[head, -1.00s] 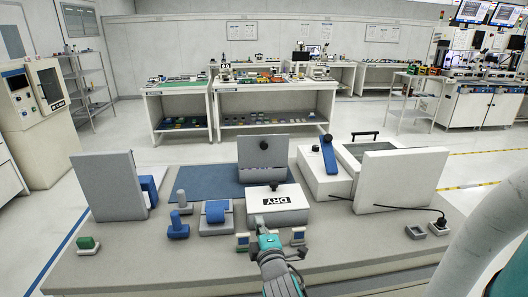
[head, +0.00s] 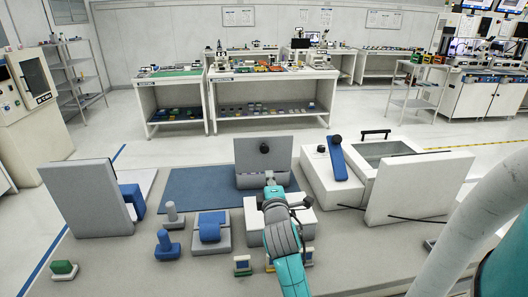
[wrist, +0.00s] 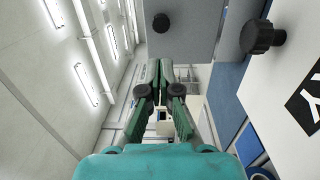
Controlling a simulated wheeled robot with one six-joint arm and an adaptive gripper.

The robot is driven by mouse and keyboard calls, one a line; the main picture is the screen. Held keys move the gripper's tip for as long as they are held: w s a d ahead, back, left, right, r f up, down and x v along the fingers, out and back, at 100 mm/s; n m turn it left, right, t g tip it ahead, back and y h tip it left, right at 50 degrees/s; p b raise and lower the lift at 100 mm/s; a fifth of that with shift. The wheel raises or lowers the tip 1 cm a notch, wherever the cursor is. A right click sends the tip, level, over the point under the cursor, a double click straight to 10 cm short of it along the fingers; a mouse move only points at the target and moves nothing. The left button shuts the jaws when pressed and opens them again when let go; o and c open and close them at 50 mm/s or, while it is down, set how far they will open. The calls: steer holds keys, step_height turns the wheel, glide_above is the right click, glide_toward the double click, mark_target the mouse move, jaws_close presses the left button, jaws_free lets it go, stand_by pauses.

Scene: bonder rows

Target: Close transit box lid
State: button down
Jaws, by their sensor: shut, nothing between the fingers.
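A grey lid-like panel (head: 262,155) with a black knob (head: 264,147) stands upright at the back middle of the bench, with a low grey edge at its foot. I take this to be the transit box with its lid up, but no label shows. My gripper (head: 270,184) is shut and empty, over the white box (head: 252,222) in front of the panel. In the wrist view my gripper (wrist: 166,72) points toward the grey panel (wrist: 185,28) and its knob (wrist: 161,22), apparently apart from it. The white box (wrist: 285,85) with its own knob is on the right there.
Right of the panel are a white unit with a blue lever (head: 338,158), an open handled case (head: 385,150) and a leaning white panel (head: 415,187). At left are a grey upright panel (head: 85,198), blue and grey blocks (head: 210,228) and small parts.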

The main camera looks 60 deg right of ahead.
mark_target(264, 150)
steer(key=x, duration=1.3)
steer(key=shift+d, duration=0.2)
